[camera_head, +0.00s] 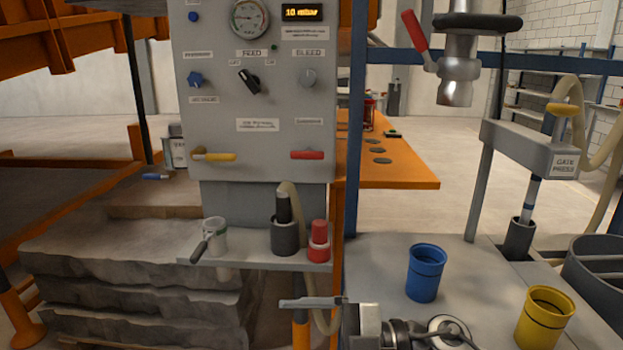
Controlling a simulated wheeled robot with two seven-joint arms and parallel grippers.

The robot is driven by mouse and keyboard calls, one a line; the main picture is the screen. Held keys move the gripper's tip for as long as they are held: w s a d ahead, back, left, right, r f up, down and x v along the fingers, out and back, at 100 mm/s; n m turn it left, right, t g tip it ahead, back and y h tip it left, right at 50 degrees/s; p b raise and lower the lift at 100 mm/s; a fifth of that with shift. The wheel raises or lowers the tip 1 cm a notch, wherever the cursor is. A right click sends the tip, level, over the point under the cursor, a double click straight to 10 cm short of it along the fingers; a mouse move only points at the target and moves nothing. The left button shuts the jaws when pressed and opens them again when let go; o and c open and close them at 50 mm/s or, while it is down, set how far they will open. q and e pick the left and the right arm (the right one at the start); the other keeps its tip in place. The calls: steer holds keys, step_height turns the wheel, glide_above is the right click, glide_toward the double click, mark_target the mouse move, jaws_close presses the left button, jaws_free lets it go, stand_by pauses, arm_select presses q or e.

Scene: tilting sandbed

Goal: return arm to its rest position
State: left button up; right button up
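What looks like my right gripper (312,303) shows at the bottom middle, its arm coming in from the lower right. One flat grey finger points left, below the small shelf of the control panel and apart from it. I see nothing held on the visible finger. My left gripper is not in view.
The grey control panel (270,180) stands at centre; its shelf (257,258) holds a metal cup (214,236), a dark holder (285,238) and a red piece (319,240). Blue (425,273) and yellow (544,318) cups stand on the right table. A metal nozzle (457,80) hangs above.

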steer(key=w+d+f+m+t+h, duration=0.1)
steer(key=d+f+m+t+h, duration=0.35)
steer(key=m+t, duration=0.5)
steer(key=d+f+m+t+h, duration=0.3)
steer(key=d+m+t+h, duration=0.25)
steer(key=m+t, duration=0.4)
steer(key=s+d+f+m+g+h, duration=0.2)
steer(key=s+f+g, duration=0.2)
steer(key=f, duration=0.3)
steer(key=s+d+f+m+g+h, duration=0.2)
steer(key=s+d+f+m+g, duration=0.1)
steer(key=s+f, duration=0.4)
steer(key=shift+s+d+m+g+h, duration=0.15)
steer(key=shift+s+m+g+h, duration=0.15)
steer(key=shift+g+h, duration=0.15)
